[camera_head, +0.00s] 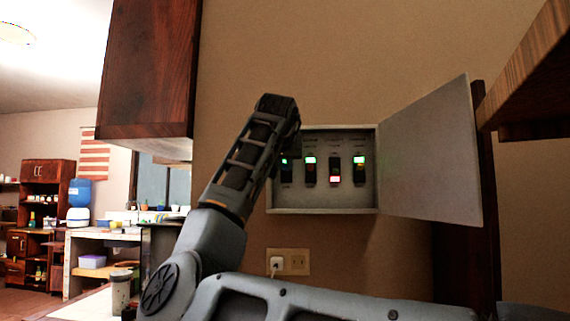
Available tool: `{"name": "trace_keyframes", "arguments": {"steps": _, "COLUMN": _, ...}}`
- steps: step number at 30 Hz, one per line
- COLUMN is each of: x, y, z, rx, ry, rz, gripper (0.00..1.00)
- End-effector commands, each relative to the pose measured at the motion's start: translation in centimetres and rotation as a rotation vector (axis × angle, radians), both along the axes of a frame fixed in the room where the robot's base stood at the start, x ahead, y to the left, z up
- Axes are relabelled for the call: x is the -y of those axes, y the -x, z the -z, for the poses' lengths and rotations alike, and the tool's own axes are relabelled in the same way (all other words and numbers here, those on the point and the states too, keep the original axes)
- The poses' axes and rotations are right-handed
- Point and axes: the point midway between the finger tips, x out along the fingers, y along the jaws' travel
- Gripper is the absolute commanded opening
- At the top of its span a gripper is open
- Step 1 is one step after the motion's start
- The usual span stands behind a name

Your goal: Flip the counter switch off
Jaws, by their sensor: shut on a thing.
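An open grey switch box (322,208) is mounted on the wall, with a row of switches inside. The leftmost switch (286,172) is partly hidden behind my gripper and shows a green light. The second switch (310,171) has a green light at its top. The third switch (335,168) shows a red light at its bottom. The fourth switch (359,171) has a green light at its top. The labels are too small to read. My gripper (291,148) is at the box's left side, shut at the leftmost switch; its fingertips are mostly hidden.
The box's door (430,155) stands swung open to the right. A dark wood cabinet (150,70) hangs at upper left, and another wooden edge (530,70) juts in at upper right. A wall outlet (290,262) with a plug is below the box.

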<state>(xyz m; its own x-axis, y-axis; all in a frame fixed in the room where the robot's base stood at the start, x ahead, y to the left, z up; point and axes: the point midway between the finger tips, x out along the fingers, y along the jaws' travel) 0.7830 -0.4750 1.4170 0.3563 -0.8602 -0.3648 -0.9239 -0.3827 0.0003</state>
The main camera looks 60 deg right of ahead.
Motion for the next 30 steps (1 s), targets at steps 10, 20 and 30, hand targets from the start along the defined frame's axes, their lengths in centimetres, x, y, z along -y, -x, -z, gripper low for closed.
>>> {"name": "trace_keyframes", "arguments": {"steps": 10, "x": -0.2, "y": 0.2, "z": 1.7, "rx": 0.070, "ry": 0.180, "rz": 0.003, "gripper": 0.00}}
{"name": "trace_keyframes", "arguments": {"steps": 20, "x": -0.2, "y": 0.2, "z": 2.9, "rx": 0.173, "ry": 0.423, "rz": 0.001, "gripper": 0.00}}
{"name": "trace_keyframes", "arguments": {"steps": 30, "x": -0.1, "y": 0.0, "z": 3.6, "rx": 0.244, "ry": 0.591, "rz": -0.001, "gripper": 0.00}}
